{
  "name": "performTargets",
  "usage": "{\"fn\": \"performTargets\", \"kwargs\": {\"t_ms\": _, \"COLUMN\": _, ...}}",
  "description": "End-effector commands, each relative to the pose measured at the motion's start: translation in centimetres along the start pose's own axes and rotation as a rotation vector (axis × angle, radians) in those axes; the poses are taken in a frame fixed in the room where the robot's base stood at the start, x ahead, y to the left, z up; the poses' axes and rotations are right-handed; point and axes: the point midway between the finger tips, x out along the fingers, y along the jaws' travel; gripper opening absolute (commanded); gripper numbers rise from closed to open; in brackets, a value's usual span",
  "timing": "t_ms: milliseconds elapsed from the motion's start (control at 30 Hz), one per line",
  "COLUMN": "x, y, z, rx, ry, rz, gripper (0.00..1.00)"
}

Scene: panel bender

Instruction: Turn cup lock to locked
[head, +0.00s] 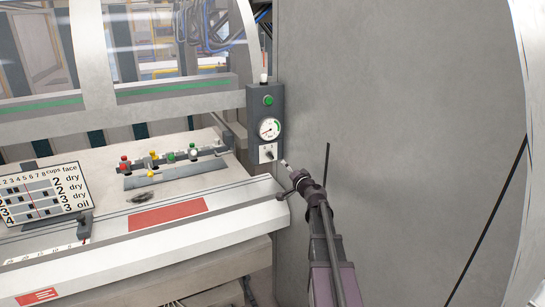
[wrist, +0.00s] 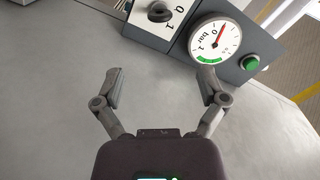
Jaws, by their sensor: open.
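A dark rotary knob on a white label plate, likely the cup lock (head: 268,154), sits at the bottom of the grey control box. In the wrist view the knob (wrist: 159,12) is at the top edge, partly cut off, with marks like 0 and 1 beside it. My gripper (head: 286,165) is just right of and below the knob in the head view. In the wrist view my gripper (wrist: 161,84) is open and empty, its fingers spread wide below the knob and apart from it.
A round pressure gauge (head: 269,129) and a green button (head: 268,100) sit above the knob. A large grey panel (head: 400,110) stands to the right. Coloured knobs (head: 170,155), a numbered chart (head: 45,194) and a red patch (head: 167,214) are on the bench to the left.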

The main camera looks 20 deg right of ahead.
Motion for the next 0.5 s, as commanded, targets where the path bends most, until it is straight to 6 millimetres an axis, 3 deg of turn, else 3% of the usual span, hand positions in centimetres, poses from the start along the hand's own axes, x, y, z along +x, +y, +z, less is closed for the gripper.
{"fn": "performTargets", "kwargs": {"t_ms": 267, "x": 2.5, "y": 0.1, "z": -0.1, "rx": 0.000, "ry": -0.001, "rz": 0.000, "gripper": 0.91}}
{"fn": "performTargets", "kwargs": {"t_ms": 500, "x": 6.1, "y": 0.1, "z": -0.1, "rx": 0.000, "ry": -0.001, "rz": 0.000, "gripper": 0.91}}
